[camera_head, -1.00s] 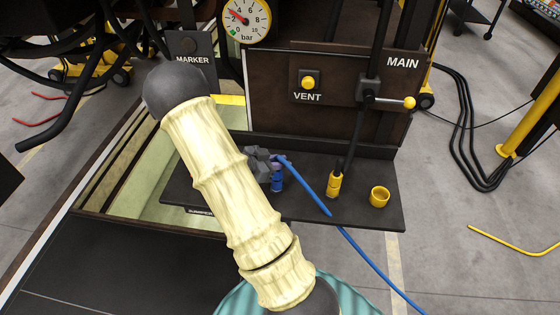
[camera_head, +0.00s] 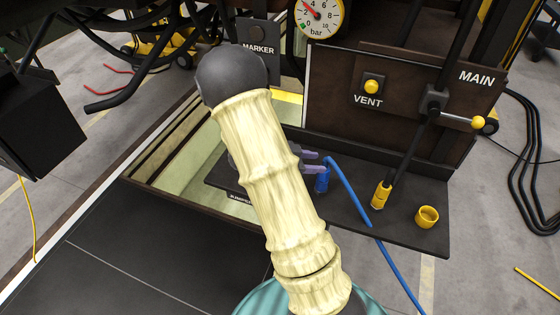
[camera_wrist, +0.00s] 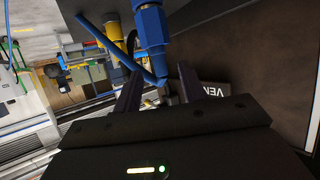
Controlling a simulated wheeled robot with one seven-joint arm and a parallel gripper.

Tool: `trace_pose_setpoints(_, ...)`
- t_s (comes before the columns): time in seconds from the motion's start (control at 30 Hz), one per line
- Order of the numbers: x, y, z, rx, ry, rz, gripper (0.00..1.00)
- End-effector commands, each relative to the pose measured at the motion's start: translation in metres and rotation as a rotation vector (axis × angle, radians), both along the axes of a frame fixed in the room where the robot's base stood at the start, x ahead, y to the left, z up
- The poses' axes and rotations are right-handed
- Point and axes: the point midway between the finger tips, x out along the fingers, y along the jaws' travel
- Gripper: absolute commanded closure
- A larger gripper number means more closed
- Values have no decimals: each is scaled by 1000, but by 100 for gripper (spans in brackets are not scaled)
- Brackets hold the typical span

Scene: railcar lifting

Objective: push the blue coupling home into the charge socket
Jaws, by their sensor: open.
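The blue coupling (camera_head: 322,180) stands upright on the dark shelf, with its blue hose (camera_head: 350,192) leaving the top and running down to the right. My gripper (camera_head: 317,162) is open beside the coupling's upper end, its two purple-grey fingers reaching in from the left. In the wrist view, which is turned over, the coupling (camera_wrist: 151,27) hangs from the top, beyond the open fingers (camera_wrist: 157,88). I see nothing gripped. The charge socket is not clearly distinguishable; the coupling's lower end meets the shelf, and how deep it sits I cannot tell.
Behind is a brown panel with a yellow VENT button (camera_head: 371,87) and a MAIN lever (camera_head: 462,119). My forearm covers the shelf's left part.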

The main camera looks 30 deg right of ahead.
Motion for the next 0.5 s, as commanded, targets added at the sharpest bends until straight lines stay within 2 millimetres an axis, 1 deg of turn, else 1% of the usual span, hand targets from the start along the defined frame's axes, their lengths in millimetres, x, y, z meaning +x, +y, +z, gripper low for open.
trace_pose_setpoints(0.03,3,10,2,0,-5,4,59)
trace_pose_setpoints(0.2,10,41,15,0,-5,3,59)
trace_pose_setpoints(0.4,17,77,31,0,-5,3,59)
trace_pose_setpoints(0.5,20,91,37,0,-3,3,59)
